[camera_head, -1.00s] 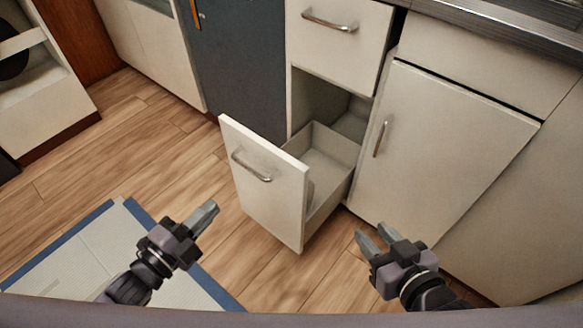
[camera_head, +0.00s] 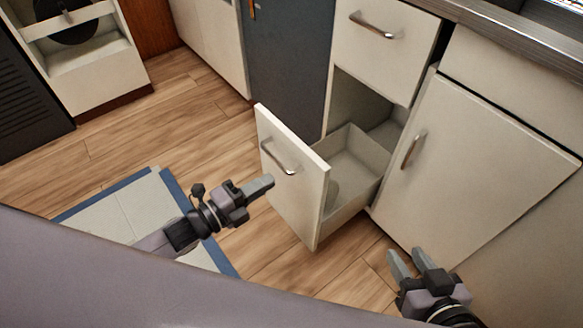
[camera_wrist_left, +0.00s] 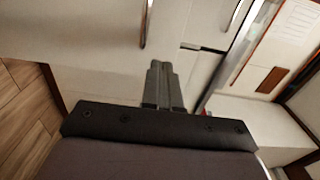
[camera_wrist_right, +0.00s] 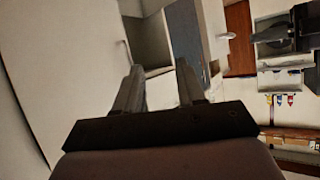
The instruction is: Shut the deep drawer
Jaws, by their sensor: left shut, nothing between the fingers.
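The deep drawer (camera_head: 293,185) is a white-fronted lower drawer with a metal bar handle (camera_head: 279,157). It stands pulled out of the cabinet, and its grey inside (camera_head: 352,170) looks empty. My left gripper (camera_head: 268,184) is shut and empty, with its fingertips close to the drawer front, below the handle; I cannot tell whether they touch. In the left wrist view the shut fingers (camera_wrist_left: 160,68) point at a pale panel with a metal bar. My right gripper (camera_head: 409,258) is open and empty, right of the drawer and low in front of the cupboard door.
An upper drawer (camera_head: 385,50) above the deep drawer also stands out a little. A cupboard door (camera_head: 475,165) with a handle is to the right. A blue-edged mat (camera_head: 130,215) lies on the wooden floor (camera_head: 150,120).

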